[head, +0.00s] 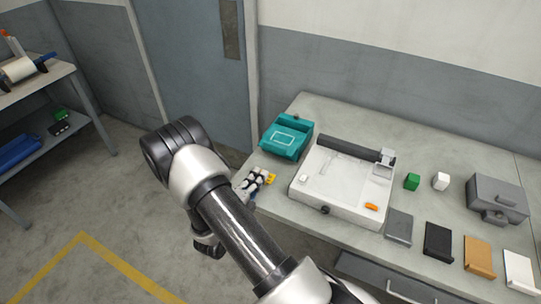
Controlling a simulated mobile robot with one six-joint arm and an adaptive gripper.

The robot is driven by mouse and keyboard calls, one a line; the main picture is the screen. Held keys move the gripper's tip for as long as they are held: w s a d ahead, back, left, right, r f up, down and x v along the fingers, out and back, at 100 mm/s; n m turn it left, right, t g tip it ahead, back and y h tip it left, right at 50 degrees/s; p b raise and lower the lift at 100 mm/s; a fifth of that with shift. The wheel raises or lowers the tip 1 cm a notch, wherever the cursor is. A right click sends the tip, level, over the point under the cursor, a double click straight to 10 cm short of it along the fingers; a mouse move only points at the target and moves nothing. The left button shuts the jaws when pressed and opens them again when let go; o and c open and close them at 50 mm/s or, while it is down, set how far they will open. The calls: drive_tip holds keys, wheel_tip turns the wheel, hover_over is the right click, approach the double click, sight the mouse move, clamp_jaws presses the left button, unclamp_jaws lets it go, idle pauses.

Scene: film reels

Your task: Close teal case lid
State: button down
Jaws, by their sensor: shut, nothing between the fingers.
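The teal case (281,149) sits at the left end of the bench, near its far left corner. A white rectangular outline shows on its upper face, and a raised teal part stands at its far side. I cannot tell clearly from this angle how far the lid is open. My gripper (207,246) shows only as a dark part below my arm, left of the bench and over the floor. It is shut, holds nothing and is well apart from the case. My arm hides most of it.
A white machine (335,205) stands right of the case. A shelf (40,84) is far left.

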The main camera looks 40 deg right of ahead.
sight(277, 149)
drive_tip(key=b+x, duration=0.2)
drive_tip(key=x, duration=0.9)
drive_tip(key=shift+b, duration=0.3)
